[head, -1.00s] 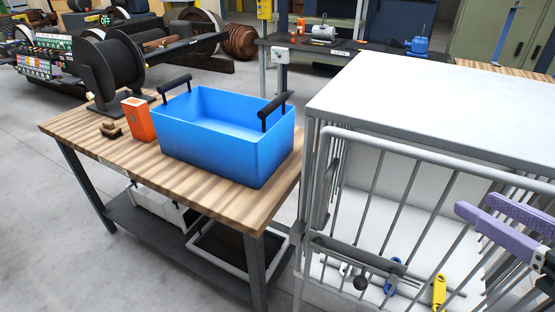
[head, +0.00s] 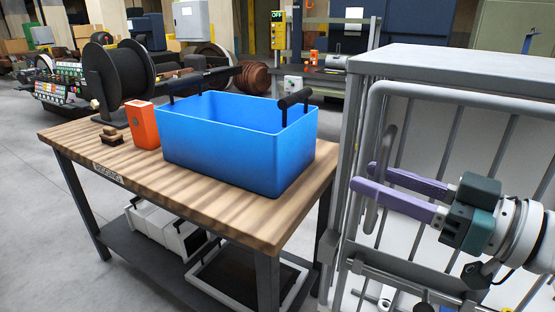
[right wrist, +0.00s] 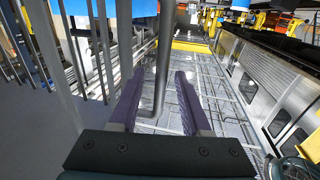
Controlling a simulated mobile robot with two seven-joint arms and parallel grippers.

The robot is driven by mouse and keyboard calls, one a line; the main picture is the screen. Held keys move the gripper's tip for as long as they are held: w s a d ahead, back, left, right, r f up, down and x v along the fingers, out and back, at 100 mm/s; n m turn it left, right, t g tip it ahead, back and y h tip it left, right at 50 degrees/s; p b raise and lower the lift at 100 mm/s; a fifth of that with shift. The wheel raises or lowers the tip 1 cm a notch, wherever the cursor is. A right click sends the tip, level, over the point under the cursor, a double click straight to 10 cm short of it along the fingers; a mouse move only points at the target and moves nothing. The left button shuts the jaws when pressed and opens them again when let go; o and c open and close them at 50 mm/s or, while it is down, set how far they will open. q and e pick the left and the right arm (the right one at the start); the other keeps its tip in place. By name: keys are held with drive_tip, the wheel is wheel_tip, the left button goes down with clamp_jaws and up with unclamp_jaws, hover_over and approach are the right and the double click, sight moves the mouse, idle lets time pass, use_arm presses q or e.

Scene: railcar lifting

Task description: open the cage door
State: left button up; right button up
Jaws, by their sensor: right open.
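The cage door (head: 455,97) is a grey tube frame with bars on the front of the white-topped cage; it appears shut. A curved vertical handle (head: 385,155) stands out near its left side. My right gripper (head: 362,176) has purple fingers and reaches in from the right at the handle. In the right wrist view a vertical grey bar (right wrist: 162,75), which looks like the handle, stands between the open fingers (right wrist: 158,78), with gaps on both sides. A horizontal latch bar (head: 415,277) crosses the door lower down. My left gripper is not in view.
A wooden workbench (head: 215,205) stands left of the cage, carrying a blue bin (head: 235,150), an orange box (head: 143,124) and a small wooden piece (head: 112,136). Its right end is close to the cage's left corner. Grey floor (head: 40,230) is clear at the left.

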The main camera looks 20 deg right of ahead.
sight(356, 173)
drive_tip(key=shift+x, duration=1.8)
clamp_jaws()
